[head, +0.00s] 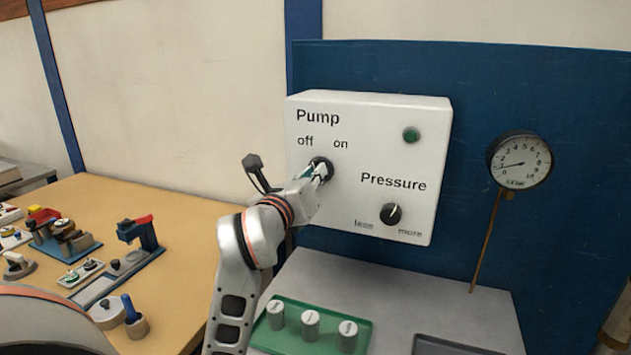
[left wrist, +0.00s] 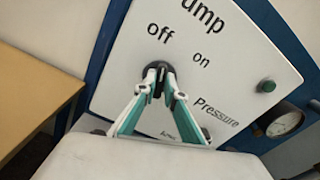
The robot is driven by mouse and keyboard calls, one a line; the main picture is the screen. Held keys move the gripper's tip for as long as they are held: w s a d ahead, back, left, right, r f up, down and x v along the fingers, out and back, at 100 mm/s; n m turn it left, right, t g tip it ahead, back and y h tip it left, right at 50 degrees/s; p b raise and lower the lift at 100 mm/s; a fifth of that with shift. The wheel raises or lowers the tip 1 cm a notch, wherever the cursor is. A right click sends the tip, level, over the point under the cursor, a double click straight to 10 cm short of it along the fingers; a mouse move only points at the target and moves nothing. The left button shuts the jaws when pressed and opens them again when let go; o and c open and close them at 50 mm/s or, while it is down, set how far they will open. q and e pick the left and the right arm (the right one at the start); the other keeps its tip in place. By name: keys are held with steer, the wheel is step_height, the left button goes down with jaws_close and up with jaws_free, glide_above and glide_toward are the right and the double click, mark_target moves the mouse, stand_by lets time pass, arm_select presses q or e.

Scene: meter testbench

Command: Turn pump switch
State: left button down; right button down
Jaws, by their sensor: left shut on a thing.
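The white control box (head: 380,222) has a black round pump switch (head: 327,163) below the "off" and "on" labels. The switch also shows in the left wrist view (left wrist: 155,66). My left gripper (head: 321,172) is shut on the switch, with its two fingertips (left wrist: 161,92) on either side of the knob. The fingers cover much of the knob, so I cannot tell which label it points to. A green lamp (head: 411,134) sits at the upper right of the box. My right gripper is not in view.
The black pressure knob (head: 391,215) is at the box's lower right. A round gauge (head: 520,160) hangs on the blue panel (head: 570,100). Below, a green tray (head: 266,339) holds three cylinders. Several tools stand on the tan table (head: 190,215) at left.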

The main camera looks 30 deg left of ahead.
arm_select(q)
steer(key=shift+n+b, duration=0.45)
steer(key=shift+n, duration=0.55)
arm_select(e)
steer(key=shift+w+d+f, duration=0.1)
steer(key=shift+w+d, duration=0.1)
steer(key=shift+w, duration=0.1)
arm_select(q)
steer(key=shift+r, duration=0.1)
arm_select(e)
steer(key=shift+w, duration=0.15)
arm_select(q)
steer(key=c, duration=2.1)
jaws_free()
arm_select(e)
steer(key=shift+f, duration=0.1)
